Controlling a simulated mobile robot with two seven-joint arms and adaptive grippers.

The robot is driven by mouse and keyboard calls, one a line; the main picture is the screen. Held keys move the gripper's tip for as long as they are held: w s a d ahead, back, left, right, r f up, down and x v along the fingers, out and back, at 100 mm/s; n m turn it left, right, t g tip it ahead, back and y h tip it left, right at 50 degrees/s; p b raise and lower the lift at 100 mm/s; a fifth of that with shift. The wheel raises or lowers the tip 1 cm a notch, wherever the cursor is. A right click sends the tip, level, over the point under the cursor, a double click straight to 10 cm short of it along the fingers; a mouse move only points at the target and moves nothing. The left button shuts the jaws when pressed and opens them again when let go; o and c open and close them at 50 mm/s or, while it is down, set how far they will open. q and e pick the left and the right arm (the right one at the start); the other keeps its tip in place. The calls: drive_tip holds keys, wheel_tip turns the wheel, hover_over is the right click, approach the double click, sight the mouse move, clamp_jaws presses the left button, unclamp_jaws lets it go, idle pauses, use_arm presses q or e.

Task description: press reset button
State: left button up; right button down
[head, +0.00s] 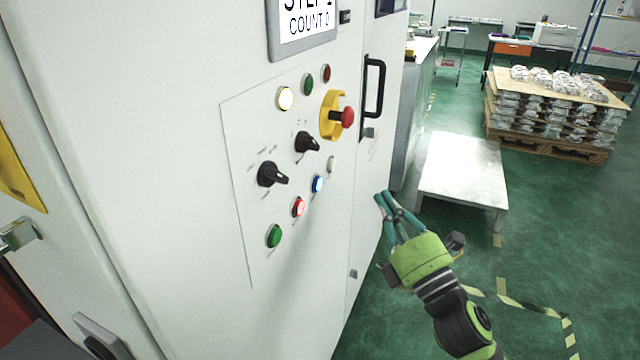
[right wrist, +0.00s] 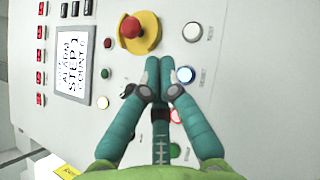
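The control panel (head: 285,215) on the white cabinet carries several buttons. A lit blue button (head: 317,183) sits in the lower row; its small label is hard to read, so I cannot be sure it is the reset button. It also shows in the right wrist view (right wrist: 186,74), just right of my fingertips. My right gripper (head: 385,196) is in front of the panel, to the right of the buttons in the head view. Its teal fingers are together and empty, and it also shows in the right wrist view (right wrist: 160,65). My left gripper is not in view.
A red emergency stop (head: 347,117) on a yellow ring, two black knobs (head: 270,174), a lit red button (head: 298,207), a green button (head: 274,236) and a pale button (head: 331,164) surround the blue one. A black door handle (head: 373,87) stands out. A low table (head: 462,170) stands right.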

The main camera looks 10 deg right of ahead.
drive_tip(key=w+a, duration=0.4)
drive_tip(key=a, duration=0.3)
drive_tip(key=shift+w, duration=0.4)
drive_tip(key=shift+w+a, duration=0.1)
drive_tip(key=shift+a, duration=0.1)
idle(1.0)
drive_tip(key=shift+w+a, duration=0.15)
drive_tip(key=shift+a, duration=0.1)
drive_tip(key=shift+w+a+b, duration=0.2)
drive_tip(key=shift+a+b, duration=0.1)
drive_tip(key=shift+a, duration=0.05)
idle(0.8)
drive_tip(key=shift+d, duration=0.1)
drive_tip(key=shift+s+d, duration=0.45)
drive_tip(key=shift+d, duration=0.1)
drive_tip(key=shift+d, duration=0.1)
drive_tip(key=s+d, duration=0.1)
drive_tip(key=d, duration=0.1)
drive_tip(key=s+d+p, duration=0.1)
drive_tip(key=d, duration=0.1)
drive_tip(key=shift+s, duration=0.4)
